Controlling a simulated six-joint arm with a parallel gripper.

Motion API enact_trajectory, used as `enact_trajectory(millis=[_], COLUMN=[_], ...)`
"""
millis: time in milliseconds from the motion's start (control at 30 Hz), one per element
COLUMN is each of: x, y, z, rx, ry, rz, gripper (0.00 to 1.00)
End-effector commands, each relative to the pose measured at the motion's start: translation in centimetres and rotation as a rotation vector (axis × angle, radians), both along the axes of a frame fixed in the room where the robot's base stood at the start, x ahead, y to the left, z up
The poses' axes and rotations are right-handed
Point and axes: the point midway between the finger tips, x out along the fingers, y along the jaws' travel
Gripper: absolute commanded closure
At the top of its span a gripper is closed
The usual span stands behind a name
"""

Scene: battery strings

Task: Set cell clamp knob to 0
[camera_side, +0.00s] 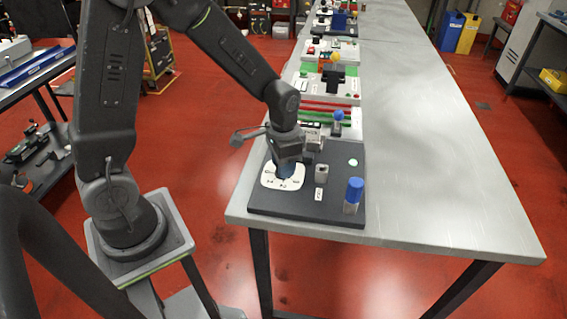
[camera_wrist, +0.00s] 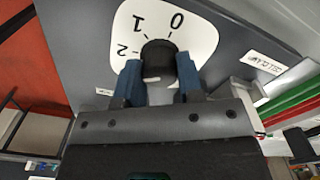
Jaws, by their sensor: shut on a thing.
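The cell clamp knob (camera_wrist: 159,52) is a black round knob on a white dial plate (camera_wrist: 205,30). The plate carries the marks 0, 1 and 2 around the knob in the wrist view. My gripper (camera_wrist: 158,82) has its two blue fingers on either side of the knob and is shut on it. In the side view my gripper (camera_side: 285,172) points down onto the white dial plate (camera_side: 270,182), and its fingers hide the knob there. Which mark the knob points to I cannot tell.
The dial plate sits on a dark panel (camera_side: 260,206) at the table's near end. To its right stand a small grey block (camera_side: 321,173), a blue-capped cylinder (camera_side: 353,194) and a pale green button (camera_side: 352,162). More panels stand behind. The table's right side (camera_side: 430,170) is clear.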

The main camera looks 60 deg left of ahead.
Motion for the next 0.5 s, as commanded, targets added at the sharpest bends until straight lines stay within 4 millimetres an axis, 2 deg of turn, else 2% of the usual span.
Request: enact_trajectory(millis=[267,500], x=[0.02,0.02], y=[0.0,0.0], z=[0.04,0.05], rx=[0.0,0.0], ry=[0.0,-0.001], rz=[-0.023,-0.322], gripper=[0.85,0.85])
